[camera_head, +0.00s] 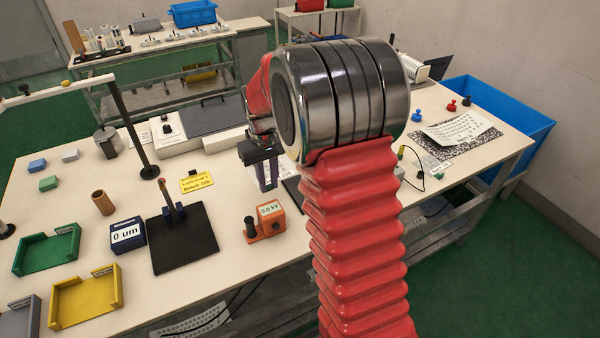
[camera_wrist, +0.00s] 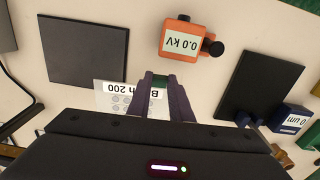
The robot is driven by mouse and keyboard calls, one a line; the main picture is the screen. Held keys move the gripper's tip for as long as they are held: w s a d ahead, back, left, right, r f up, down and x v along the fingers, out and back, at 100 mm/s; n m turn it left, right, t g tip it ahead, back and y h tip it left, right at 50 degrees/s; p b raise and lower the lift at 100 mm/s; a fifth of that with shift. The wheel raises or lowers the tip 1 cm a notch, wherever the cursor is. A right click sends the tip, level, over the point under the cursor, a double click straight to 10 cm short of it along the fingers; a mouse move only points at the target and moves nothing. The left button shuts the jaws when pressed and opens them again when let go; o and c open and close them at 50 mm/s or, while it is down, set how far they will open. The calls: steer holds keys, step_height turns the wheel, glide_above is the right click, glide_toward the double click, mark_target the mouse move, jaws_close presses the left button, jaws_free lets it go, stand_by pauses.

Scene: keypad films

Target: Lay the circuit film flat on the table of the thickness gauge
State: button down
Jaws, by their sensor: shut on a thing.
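My gripper (camera_wrist: 160,82) is shut on the circuit film (camera_wrist: 112,100), a pale sheet with rows of round marks and a "200" label partly covered by the fingers. In the head view my gripper (camera_head: 266,172) is above the table, right of the thickness gauge, and only a narrow pale bit of the film shows there. The thickness gauge has a flat black table (camera_head: 188,250), an upright post with a probe (camera_head: 172,198) and a blue "0 um" display box (camera_head: 127,235). In the wrist view its black table (camera_wrist: 252,82) is to the right of the fingers.
Green (camera_head: 45,250) and yellow trays (camera_head: 86,296) are at the left. Another printed sheet (camera_head: 458,130) lies at the right.

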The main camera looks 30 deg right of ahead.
steer(key=w+a+f, duration=0.1)
steer(key=a, duration=0.9)
steer(key=shift+a+f, duration=0.2)
